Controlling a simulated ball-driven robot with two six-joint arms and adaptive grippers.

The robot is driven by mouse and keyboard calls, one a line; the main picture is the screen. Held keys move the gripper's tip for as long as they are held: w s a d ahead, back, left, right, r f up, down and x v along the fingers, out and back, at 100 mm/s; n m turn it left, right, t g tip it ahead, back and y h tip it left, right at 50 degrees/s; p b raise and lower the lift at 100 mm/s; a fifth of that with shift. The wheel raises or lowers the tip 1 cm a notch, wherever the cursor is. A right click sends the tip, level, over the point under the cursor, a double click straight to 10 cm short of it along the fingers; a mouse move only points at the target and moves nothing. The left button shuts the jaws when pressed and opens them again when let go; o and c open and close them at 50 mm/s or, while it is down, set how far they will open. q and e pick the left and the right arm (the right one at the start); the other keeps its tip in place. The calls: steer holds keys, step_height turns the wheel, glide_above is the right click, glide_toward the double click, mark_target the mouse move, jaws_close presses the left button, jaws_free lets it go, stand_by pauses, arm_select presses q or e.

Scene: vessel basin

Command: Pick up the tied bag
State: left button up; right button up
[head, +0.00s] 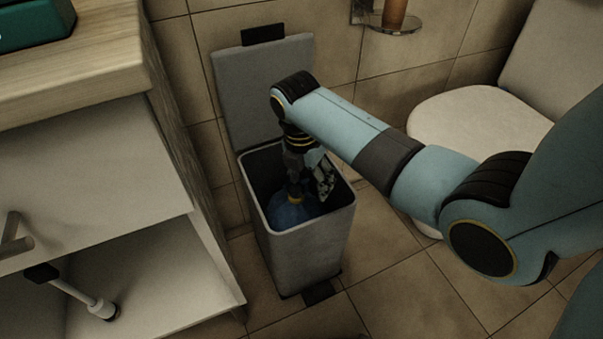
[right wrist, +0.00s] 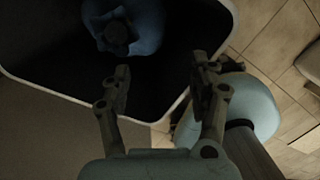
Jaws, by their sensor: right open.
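The blue tied bag (head: 287,213) lies low inside the grey bin, partly hidden by my right gripper and the bin walls. In the right wrist view the bag (right wrist: 147,22) shows at the top edge, with a dark round knot facing the camera. My right gripper (head: 309,190) reaches down into the bin opening, over the bag. In the right wrist view the gripper (right wrist: 161,66) has its fingers wide apart with nothing between them. The bag's knot lies beyond the fingertips, nearer the left finger. My left gripper is not in view.
The bin (head: 305,245) stands open, its lid (head: 262,85) upright against the tiled wall. A cabinet (head: 100,190) with an open lower shelf is close on the left. A toilet (head: 475,118) stands at right. A wall holder (head: 393,20) is above. Tiled floor in front is clear.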

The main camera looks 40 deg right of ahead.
steer(key=t+b, duration=0.1)
steer(key=b, duration=0.2)
glide_above(295, 193)
steer(key=shift+w+d+f, duration=0.25)
steer(key=shift+w+f, duration=0.15)
steer(key=shift+f, duration=0.1)
steer(key=shift+w+f, duration=0.15)
steer(key=f+b, duration=0.2)
steer(key=f, duration=0.3)
steer(key=shift+w+d+b, duration=0.1)
steer(key=shift+d+b, duration=0.25)
steer(key=shift+b, duration=0.05)
step_height(295, 193, down, 5)
steer(key=b, duration=0.3)
steer(key=shift+b, duration=0.4)
steer(key=shift+w, duration=0.15)
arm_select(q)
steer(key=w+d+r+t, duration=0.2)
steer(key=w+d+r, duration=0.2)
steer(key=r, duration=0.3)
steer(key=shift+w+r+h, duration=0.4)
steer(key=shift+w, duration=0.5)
arm_select(e)
steer(key=shift+r, duration=0.1)
jaws_close()
